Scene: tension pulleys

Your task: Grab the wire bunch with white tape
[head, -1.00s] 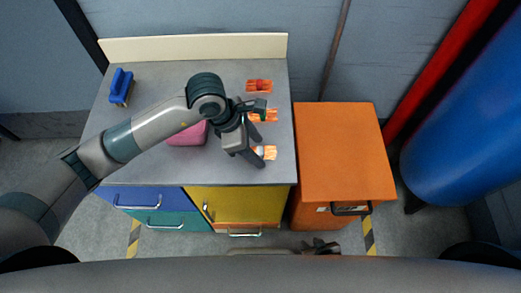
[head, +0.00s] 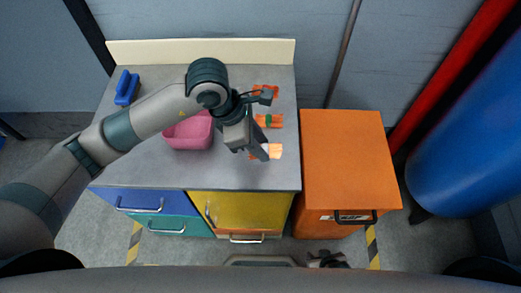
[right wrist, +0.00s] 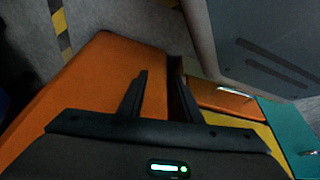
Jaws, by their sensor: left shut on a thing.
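Three orange wire bunches lie in a column on the right side of the grey worktop (head: 130,168). The nearest bunch (head: 275,152) had white tape showing at its middle earlier; my left gripper (head: 262,153) now covers that part. The left gripper points down and is shut on this bunch, which is at worktop level; I cannot tell if it is lifted. The middle bunch (head: 276,121) has green tape. The far bunch (head: 262,90) has red tape and is partly hidden by my left wrist. My right gripper (right wrist: 160,70) is open and empty, over the orange cabinet in the right wrist view.
A pink bin (head: 190,132) stands left of the left gripper, partly behind my arm. A blue-handled brush (head: 127,87) is at the back left. An orange cabinet (head: 345,150) stands right of the worktop. A blue cylinder (head: 470,140) is at the far right.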

